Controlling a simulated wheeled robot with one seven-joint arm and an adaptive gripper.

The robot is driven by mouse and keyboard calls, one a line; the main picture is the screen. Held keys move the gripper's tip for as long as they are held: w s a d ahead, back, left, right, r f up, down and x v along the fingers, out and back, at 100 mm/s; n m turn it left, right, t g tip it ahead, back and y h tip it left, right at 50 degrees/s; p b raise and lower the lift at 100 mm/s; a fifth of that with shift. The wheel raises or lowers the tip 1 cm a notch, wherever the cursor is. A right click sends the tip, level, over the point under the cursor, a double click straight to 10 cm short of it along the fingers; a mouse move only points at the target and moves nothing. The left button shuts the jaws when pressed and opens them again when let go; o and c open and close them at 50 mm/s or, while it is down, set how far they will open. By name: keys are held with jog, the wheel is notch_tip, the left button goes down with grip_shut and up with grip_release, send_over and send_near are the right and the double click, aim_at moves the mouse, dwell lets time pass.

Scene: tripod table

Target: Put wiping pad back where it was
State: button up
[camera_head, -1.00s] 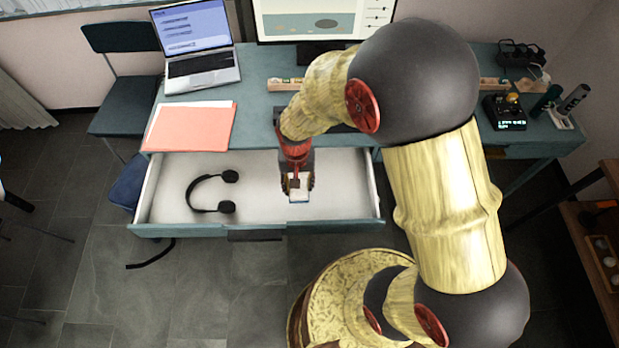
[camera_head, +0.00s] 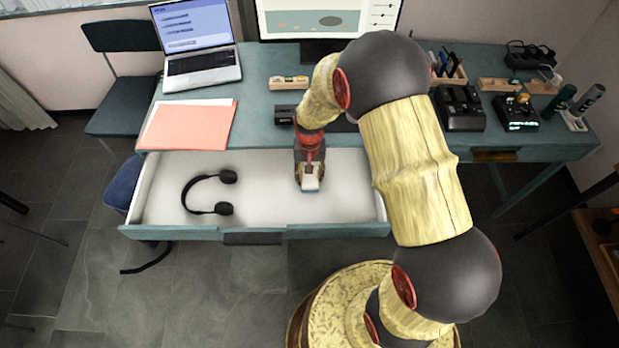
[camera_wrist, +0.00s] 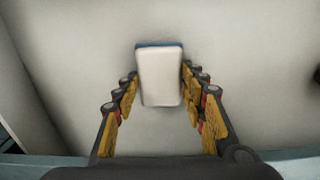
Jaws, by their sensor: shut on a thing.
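The wiping pad (camera_head: 310,183) is a small white block with a blue layer along one edge. In the wrist view the pad (camera_wrist: 160,76) is between my fingertips, its white face toward the camera. My gripper (camera_head: 310,176) is shut on it; it also shows in the wrist view (camera_wrist: 160,88). The gripper points down inside the open drawer (camera_head: 262,205), right of its middle. The drawer floor is pale and bare around the pad. I cannot tell whether the pad touches the floor.
Black headphones (camera_head: 207,192) lie in the drawer's left part. The desk (camera_head: 255,92) above holds a laptop (camera_head: 197,60), an orange folder (camera_head: 187,124), a monitor (camera_head: 325,18) and a wooden holder (camera_head: 288,83). Chargers (camera_head: 460,107) stand at the right. A chair (camera_head: 125,95) is at left.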

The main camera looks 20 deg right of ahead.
jog(key=shift+f, duration=0.25)
jog(key=shift+f, duration=0.1)
jog(key=o, duration=0.9)
jog(key=shift+o, duration=0.6)
notch_tip(320, 180, up, 13)
jog(key=p, duration=0.5)
notch_tip(320, 180, up, 10)
jog(key=f+t, duration=0.1)
send_over(310, 177)
jog(key=s, duration=0.2)
jog(key=s+r+n+t, duration=0.3)
jog(key=s+r+t, duration=0.1)
jog(key=s+r, duration=1.5)
jog(key=shift+s+r+n+t, duration=0.3)
jog(key=shift+s+r, duration=0.05)
jog(key=shift+s, duration=0.15)
